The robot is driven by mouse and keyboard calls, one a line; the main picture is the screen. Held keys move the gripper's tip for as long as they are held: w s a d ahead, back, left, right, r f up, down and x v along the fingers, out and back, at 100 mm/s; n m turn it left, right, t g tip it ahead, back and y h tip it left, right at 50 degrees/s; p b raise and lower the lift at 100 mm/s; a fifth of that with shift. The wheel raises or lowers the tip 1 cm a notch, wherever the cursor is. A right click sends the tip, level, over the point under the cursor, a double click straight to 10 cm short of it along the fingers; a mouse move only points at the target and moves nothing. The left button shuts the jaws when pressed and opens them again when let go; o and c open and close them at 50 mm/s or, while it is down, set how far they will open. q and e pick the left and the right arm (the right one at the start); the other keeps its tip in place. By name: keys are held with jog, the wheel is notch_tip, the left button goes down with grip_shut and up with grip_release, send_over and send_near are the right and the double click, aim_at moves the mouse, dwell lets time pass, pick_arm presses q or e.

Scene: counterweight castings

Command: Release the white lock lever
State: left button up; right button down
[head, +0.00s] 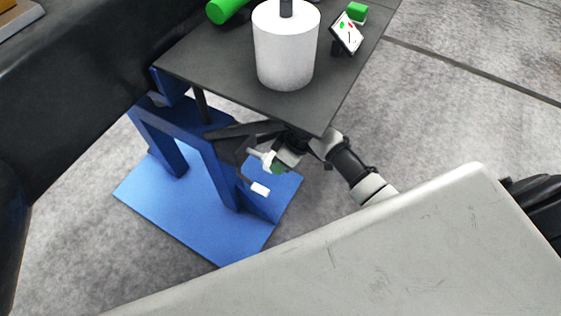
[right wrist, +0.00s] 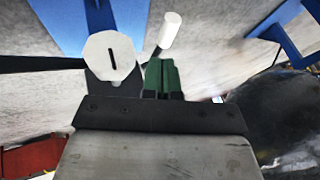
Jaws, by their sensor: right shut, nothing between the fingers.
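The white lock lever shows in the right wrist view as an octagonal white hub (right wrist: 110,57) with a dark slot, and a white cylindrical grip (right wrist: 170,30) to its upper right. In the head view small white lever parts (head: 267,159) show under the dark tabletop, beside the blue stand. My right gripper (head: 278,168) is right next to them. Its green fingers (right wrist: 161,77) are together and empty, just right of the hub and below the grip. I cannot tell whether they touch the lever. My left gripper is not in view.
The dark tabletop (head: 220,72) overhangs my right gripper and carries a white cylinder weight (head: 285,48), a green cylinder (head: 226,10) and a small tilted panel (head: 346,34). The blue stand (head: 185,215) is below. A small white plate (head: 260,189) sits near the gripper.

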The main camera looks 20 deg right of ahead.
aim_at(261, 189)
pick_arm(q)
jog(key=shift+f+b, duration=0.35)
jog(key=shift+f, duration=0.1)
pick_arm(e)
jog(key=x, duration=0.6)
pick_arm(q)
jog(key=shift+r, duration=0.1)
pick_arm(e)
jog(key=shift+a, duration=0.1)
pick_arm(q)
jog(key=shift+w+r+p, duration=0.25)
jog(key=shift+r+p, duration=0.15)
jog(key=shift+p, duration=0.15)
pick_arm(e)
jog(key=shift+s+a+m, duration=0.25)
jog(key=shift+m, duration=0.15)
